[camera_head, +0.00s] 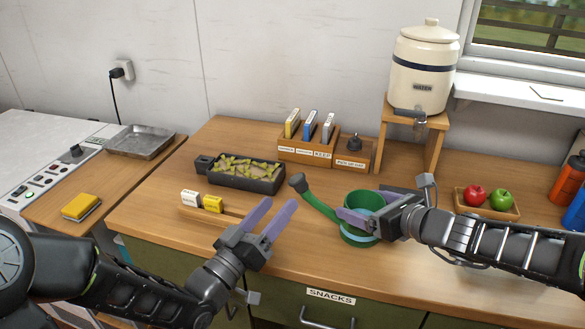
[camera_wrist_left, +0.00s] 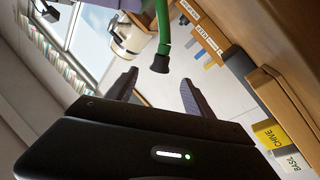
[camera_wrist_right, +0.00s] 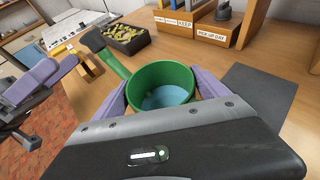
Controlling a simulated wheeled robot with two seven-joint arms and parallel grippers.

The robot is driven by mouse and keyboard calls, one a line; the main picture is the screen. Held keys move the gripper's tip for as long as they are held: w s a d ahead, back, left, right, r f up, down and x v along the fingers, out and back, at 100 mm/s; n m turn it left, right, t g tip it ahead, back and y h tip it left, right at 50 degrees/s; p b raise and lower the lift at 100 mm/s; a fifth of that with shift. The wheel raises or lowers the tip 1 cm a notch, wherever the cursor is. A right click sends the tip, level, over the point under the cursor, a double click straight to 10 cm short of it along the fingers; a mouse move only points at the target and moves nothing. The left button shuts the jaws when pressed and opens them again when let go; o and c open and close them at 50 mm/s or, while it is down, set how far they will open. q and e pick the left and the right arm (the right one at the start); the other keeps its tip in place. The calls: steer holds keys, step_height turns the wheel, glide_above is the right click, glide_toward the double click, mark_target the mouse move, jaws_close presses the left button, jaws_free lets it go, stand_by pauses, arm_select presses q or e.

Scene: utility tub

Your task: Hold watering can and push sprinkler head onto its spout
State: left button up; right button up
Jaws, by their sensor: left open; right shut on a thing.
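The green watering can (camera_head: 362,204) is at the table's front right, upright, with water-blue inside in the right wrist view (camera_wrist_right: 168,96). My right gripper (camera_head: 358,212) is shut on its body, one finger on each side. Its spout (camera_head: 320,208) rises to the left. The dark grey sprinkler head (camera_head: 297,182) is at the spout's tip; how far it is pushed on I cannot tell. My left gripper (camera_head: 277,204) is open and empty, a little left of and below the head. In the left wrist view the head (camera_wrist_left: 160,63) appears between the open fingertips.
A spice rack with chive and basil packets (camera_head: 212,204) lies left of my left gripper. A dark tray of green pieces (camera_head: 245,174) is behind it. Card holders (camera_head: 308,150), a water dispenser (camera_head: 423,70) on a stand and a fruit tray (camera_head: 487,204) stand further back.

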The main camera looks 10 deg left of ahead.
steer(key=o, duration=1.7)
steer(key=v, duration=1.2)
